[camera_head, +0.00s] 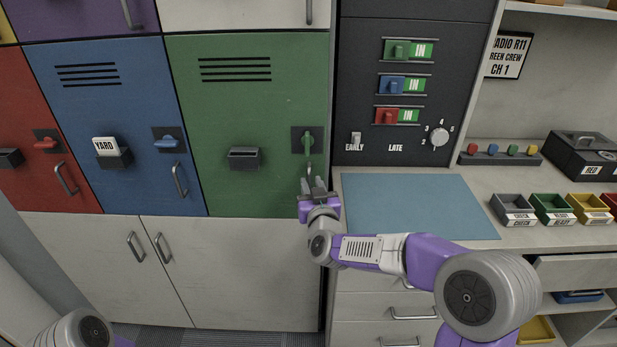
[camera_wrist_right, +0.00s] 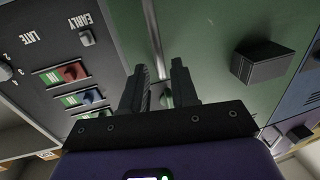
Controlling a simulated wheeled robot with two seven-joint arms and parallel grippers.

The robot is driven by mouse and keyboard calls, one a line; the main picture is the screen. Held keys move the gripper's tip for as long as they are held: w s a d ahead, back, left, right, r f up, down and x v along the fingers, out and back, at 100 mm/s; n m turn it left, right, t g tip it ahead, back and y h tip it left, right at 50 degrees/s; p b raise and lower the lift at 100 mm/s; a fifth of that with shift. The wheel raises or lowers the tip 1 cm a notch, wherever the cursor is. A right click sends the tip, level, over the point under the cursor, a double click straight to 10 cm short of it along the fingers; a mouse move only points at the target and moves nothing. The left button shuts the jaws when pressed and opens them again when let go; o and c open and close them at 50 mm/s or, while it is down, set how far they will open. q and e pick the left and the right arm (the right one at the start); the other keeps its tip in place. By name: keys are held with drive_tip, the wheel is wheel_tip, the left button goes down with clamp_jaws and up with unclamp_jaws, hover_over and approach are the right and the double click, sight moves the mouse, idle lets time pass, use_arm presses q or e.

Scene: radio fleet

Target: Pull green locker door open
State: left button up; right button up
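The green locker door (camera_head: 235,95) is shut and flush with its neighbours. It carries a slotted vent, a small card holder (camera_head: 245,158) and a green latch (camera_head: 308,141) at its right side. The pull handle (camera_head: 309,168) lies just under the latch and is mostly hidden by my right gripper (camera_head: 314,184). In the right wrist view the gripper's two fingers (camera_wrist_right: 158,90) are apart. I cannot tell whether the fingers touch the handle. My left gripper is out of view.
A blue locker door (camera_head: 125,120) with a YARD card is to the left. A dark panel (camera_head: 375,60) with coloured sliders and a knob is at the right, close to my gripper. Below it is a counter with a blue mat (camera_head: 415,205). Small bins (camera_head: 515,210) stand farther right.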

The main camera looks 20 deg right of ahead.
sight(309, 179)
drive_tip(key=shift+w+d, duration=0.1)
drive_tip(key=shift+w, duration=1.8)
drive_tip(key=shift+c, duration=0.3)
clamp_jaws()
